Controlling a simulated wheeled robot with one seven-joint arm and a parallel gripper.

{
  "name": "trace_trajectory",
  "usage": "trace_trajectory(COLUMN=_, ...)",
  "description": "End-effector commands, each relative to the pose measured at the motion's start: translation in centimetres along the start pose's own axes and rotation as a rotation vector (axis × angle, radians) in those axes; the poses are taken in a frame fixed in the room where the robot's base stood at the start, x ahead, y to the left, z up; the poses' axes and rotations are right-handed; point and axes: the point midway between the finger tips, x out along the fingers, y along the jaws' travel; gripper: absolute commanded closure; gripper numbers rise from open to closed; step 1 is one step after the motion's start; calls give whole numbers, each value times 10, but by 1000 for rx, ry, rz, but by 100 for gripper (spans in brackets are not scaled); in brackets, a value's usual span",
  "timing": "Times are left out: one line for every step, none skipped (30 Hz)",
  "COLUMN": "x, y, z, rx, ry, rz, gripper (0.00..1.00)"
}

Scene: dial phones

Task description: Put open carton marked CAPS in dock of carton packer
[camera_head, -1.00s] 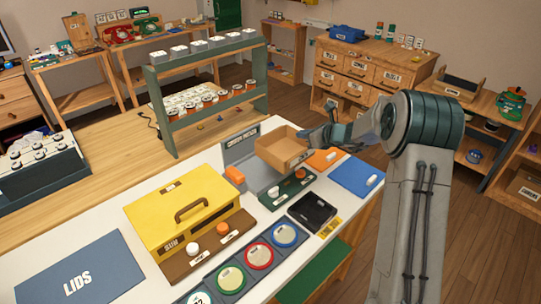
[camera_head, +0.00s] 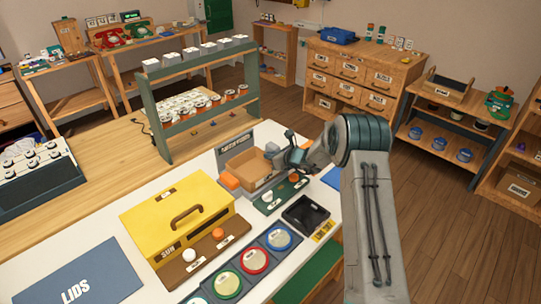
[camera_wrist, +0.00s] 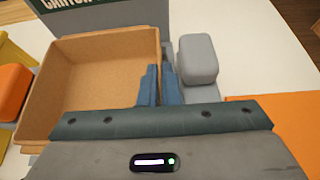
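The open brown carton (camera_head: 243,163) sits low at the carton packer (camera_head: 232,143), in front of its grey sign panel. It looks level and empty; no CAPS marking is readable. In the wrist view the carton (camera_wrist: 95,75) lies between an orange block (camera_wrist: 12,92) on the left and a grey block (camera_wrist: 198,58) on the right. My gripper (camera_head: 274,151) is at the carton's right wall. In the wrist view my gripper's blue fingers (camera_wrist: 159,86) straddle that wall closely, one inside and one outside. The carton's underside and its contact with the dock are hidden.
A green panel with buttons (camera_head: 280,195) and a black tray (camera_head: 303,214) lie in front of the packer. A yellow box (camera_head: 178,217) stands to the left. The bottle rack (camera_head: 203,98) stands behind. An orange mat (camera_wrist: 275,125) lies right of the packer.

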Motion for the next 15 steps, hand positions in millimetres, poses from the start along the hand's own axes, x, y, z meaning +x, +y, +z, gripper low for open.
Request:
trace_trajectory(x=0, y=0, z=1, rx=0, ry=-1, rz=0, gripper=100)
trace_trajectory(x=0, y=0, z=1, rx=0, ry=-1, rz=0, gripper=100)
trace_trajectory(x=0, y=0, z=0, rx=0, ry=-1, rz=0, gripper=100)
trace_trajectory(x=0, y=0, z=0, rx=0, ry=-1, rz=0, gripper=100)
trace_trajectory(x=0, y=0, z=0, rx=0, ry=-1, rz=0, gripper=100)
trace_trajectory(x=1, y=0, z=-1, rx=0, ry=-1, rz=0, gripper=100)
trace_trajectory(x=1, y=0, z=-2, rx=0, ry=-1, rz=0, gripper=100)
trace_trajectory(x=2, y=0, z=-3, rx=0, ry=-1, rz=0, gripper=100)
trace_trajectory(x=2, y=0, z=-4, rx=0, ry=-1, rz=0, gripper=100)
trace_trajectory(x=1, y=0, z=-3, rx=0, ry=0, rz=0, gripper=88)
trace_trajectory(x=1, y=0, z=-2, rx=0, ry=0, rz=0, gripper=88)
trace_trajectory(x=1, y=0, z=-2, rx=0, ry=0, rz=0, gripper=88)
trace_trajectory(x=1, y=0, z=-2, rx=0, ry=0, rz=0, gripper=88)
trace_trajectory(x=1, y=0, z=-2, rx=0, ry=0, rz=0, gripper=88)
trace_trajectory(x=1, y=0, z=-2, rx=0, ry=0, rz=0, gripper=88)
